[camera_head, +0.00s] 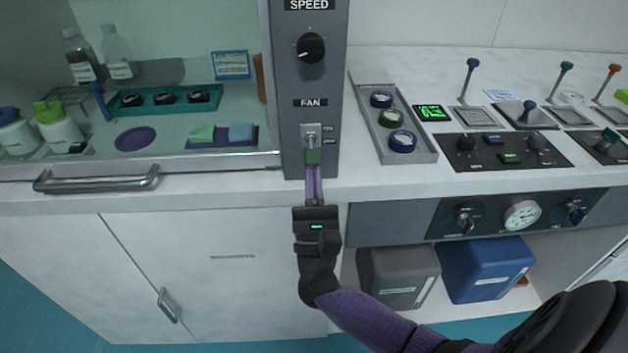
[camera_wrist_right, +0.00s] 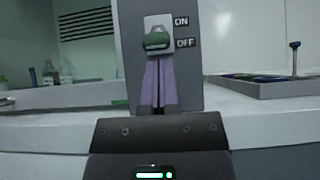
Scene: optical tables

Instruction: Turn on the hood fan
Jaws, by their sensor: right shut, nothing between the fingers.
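The fan switch (camera_head: 311,132) is a light plate with a small grey toggle on the grey hood post (camera_head: 320,85), under the "FAN" label (camera_head: 310,103). In the right wrist view the switch plate (camera_wrist_right: 153,22) has "ON" beside its top and "OFF" lower down. My right gripper (camera_head: 313,158) is shut and empty, its green fingertips just below or at the toggle. In the wrist view the fingertips (camera_wrist_right: 157,41) overlap the lower plate, beside "OFF". The toggle is partly hidden there; I cannot tell its position or whether the fingertips touch it. My left gripper is not in view.
A black speed knob (camera_head: 310,47) is above the switch. The hood's sash handle (camera_head: 97,180) is at left, with bottles and a teal rack (camera_head: 127,101) inside. A grey tray (camera_head: 426,155) with rings lies right of the post, near control panels with levers.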

